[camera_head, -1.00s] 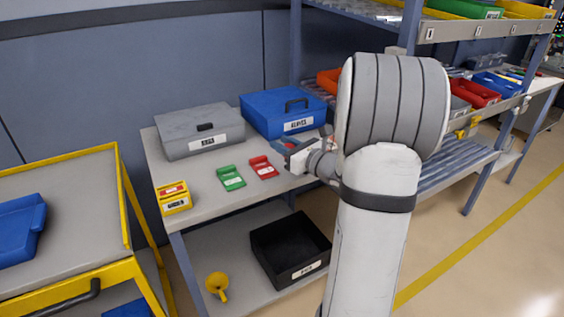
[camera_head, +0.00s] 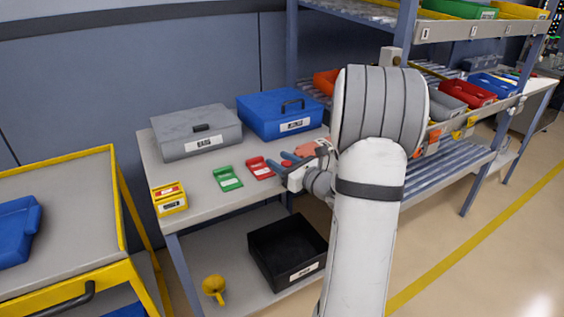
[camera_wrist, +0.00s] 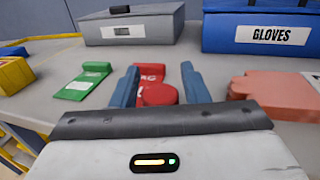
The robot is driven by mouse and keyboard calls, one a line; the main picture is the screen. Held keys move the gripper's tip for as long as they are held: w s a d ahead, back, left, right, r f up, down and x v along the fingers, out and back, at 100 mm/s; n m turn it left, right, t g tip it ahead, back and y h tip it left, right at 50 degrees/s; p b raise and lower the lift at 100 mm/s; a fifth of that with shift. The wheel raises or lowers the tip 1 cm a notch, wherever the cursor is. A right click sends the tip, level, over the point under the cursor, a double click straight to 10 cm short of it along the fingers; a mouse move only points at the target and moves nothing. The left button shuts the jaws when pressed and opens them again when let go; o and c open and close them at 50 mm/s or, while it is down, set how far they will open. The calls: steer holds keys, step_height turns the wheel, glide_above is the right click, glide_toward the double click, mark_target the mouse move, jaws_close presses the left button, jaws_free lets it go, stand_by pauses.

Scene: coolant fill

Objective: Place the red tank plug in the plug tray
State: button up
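The red tank plug (camera_wrist: 158,95) has a round cap and sits between the two blue fingers of my gripper (camera_wrist: 160,80) in the wrist view. The fingers are apart by about the plug's width, and I take them as shut on it. In the head view the plug (camera_head: 287,163) shows as a small red spot at my gripper (camera_head: 284,164). A small red tray (camera_head: 256,168) with a white label lies just left of the gripper on the grey table. In the wrist view this red tray (camera_wrist: 152,73) lies beyond the plug, which hides part of its label.
A green tray (camera_head: 228,178) and a yellow box (camera_head: 169,199) stand further left. Grey (camera_head: 197,131) and blue (camera_head: 279,115) cases stand behind. A salmon-coloured thing (camera_wrist: 277,92) lies right of the gripper. A shelf rack (camera_head: 402,45) stands at the right.

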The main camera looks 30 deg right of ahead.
steer(key=shift+o, duration=0.7)
